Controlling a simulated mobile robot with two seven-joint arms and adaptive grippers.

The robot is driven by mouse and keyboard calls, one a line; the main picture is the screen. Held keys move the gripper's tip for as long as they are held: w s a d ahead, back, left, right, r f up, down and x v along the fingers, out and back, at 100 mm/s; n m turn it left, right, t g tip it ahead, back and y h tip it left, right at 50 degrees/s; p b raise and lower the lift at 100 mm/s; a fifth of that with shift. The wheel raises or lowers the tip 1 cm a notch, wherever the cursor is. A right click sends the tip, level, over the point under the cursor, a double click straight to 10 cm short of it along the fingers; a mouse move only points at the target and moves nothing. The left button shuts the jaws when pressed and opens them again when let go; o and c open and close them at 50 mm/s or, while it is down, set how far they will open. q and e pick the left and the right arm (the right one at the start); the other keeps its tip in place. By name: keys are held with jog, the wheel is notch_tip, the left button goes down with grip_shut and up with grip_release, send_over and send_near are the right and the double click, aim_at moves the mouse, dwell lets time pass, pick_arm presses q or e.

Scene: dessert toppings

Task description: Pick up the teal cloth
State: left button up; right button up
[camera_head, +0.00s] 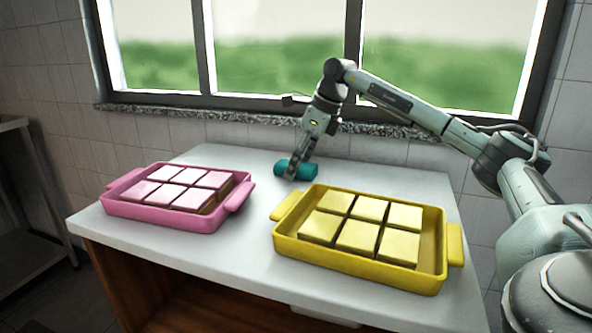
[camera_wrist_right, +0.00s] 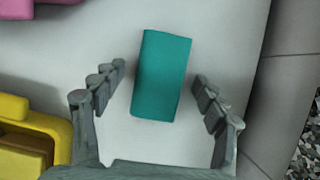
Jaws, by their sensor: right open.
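The teal cloth (camera_head: 309,171) is a small rolled or folded bundle lying on the white tabletop behind the two trays. My right gripper (camera_head: 292,176) is low over the cloth and partly covers it in the head view. In the right wrist view the cloth (camera_wrist_right: 162,75) lies between the two spread fingers of my right gripper (camera_wrist_right: 160,84), with a gap on each side. The fingers are open and hold nothing. My left gripper does not show.
A pink tray (camera_head: 150,213) with several pink-topped squares stands at the left of the white table (camera_head: 255,245). A yellow tray (camera_head: 340,268) with several yellow-topped squares stands at the front right. The tiled wall and window sill (camera_head: 240,116) are behind the cloth.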

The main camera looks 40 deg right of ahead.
jog(key=c, duration=1.2)
jog(key=shift+r, duration=0.1)
